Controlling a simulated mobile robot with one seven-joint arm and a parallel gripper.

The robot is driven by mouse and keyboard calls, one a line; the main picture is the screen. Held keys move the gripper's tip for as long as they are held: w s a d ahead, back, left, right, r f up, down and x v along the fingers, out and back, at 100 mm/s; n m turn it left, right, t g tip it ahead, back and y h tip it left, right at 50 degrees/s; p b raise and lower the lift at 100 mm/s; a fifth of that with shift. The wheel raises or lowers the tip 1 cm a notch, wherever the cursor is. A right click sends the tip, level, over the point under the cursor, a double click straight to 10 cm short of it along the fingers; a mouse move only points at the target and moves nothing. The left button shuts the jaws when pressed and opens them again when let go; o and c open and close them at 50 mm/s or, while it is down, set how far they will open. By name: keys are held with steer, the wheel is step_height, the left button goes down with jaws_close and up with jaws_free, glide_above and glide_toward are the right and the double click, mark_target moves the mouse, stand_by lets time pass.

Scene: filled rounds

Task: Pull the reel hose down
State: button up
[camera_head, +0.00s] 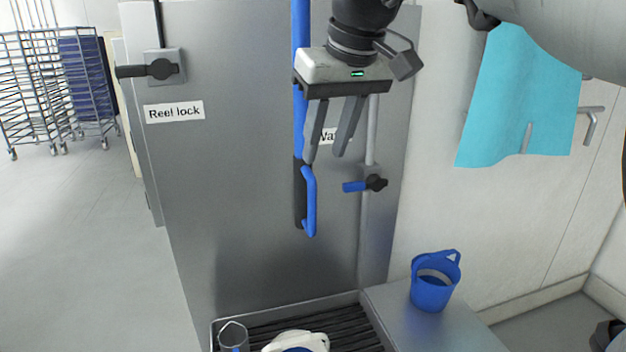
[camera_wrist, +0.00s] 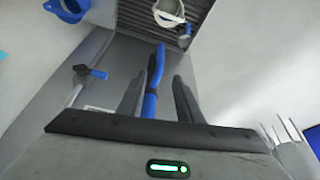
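The reel hose (camera_head: 300,85) is a blue line hanging straight down in front of a grey metal panel. It ends in a black grip (camera_head: 299,195) with a blue lever beside it. My gripper (camera_head: 326,158) points down just right of the hose, near the top of the grip, with its two fingers apart. In the wrist view the hose (camera_wrist: 151,103) shows between the two fingers (camera_wrist: 158,78). Neither finger is clearly pressed on it. The reel lock (camera_head: 163,69) is a dark lever lying horizontal on a box, above its label.
A valve (camera_head: 376,183) with a blue handle sits on a pipe right of the hose; its label is partly hidden. Below are a grated basin (camera_head: 262,318) holding a white item and a jug, and a blue bucket (camera_head: 432,292). A turquoise cloth (camera_head: 525,100) hangs right.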

mark_target(309, 210)
steer(key=b+x, duration=0.1)
steer(key=x, duration=1.6)
steer(key=shift+w+b, duration=0.1)
steer(key=shift+b, duration=0.2)
jaws_close()
